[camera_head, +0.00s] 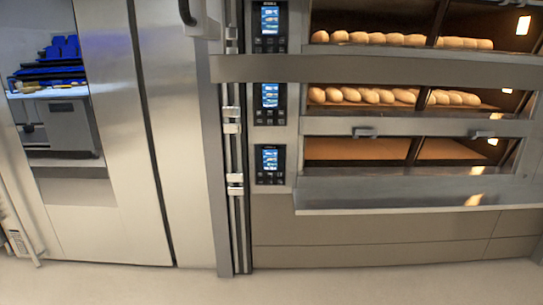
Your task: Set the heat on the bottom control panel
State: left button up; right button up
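The bottom control panel (270,164) is a dark upright panel with a lit blue screen and small buttons under it. It sits on the oven front, left of the lowest oven deck (357,149), whose chamber shows no bread. Its screen text is too small to read. Two like panels sit above it: the middle control panel (270,104) and the top control panel (269,26). Neither of my grippers shows in the head view.
Loaves (370,96) lie in the two upper decks. A metal ledge (400,192) juts out below the lowest deck. Vertical rails with hinges (235,184) run left of the panels. A steel cabinet (120,130) stands at left. The floor (350,285) in front is clear.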

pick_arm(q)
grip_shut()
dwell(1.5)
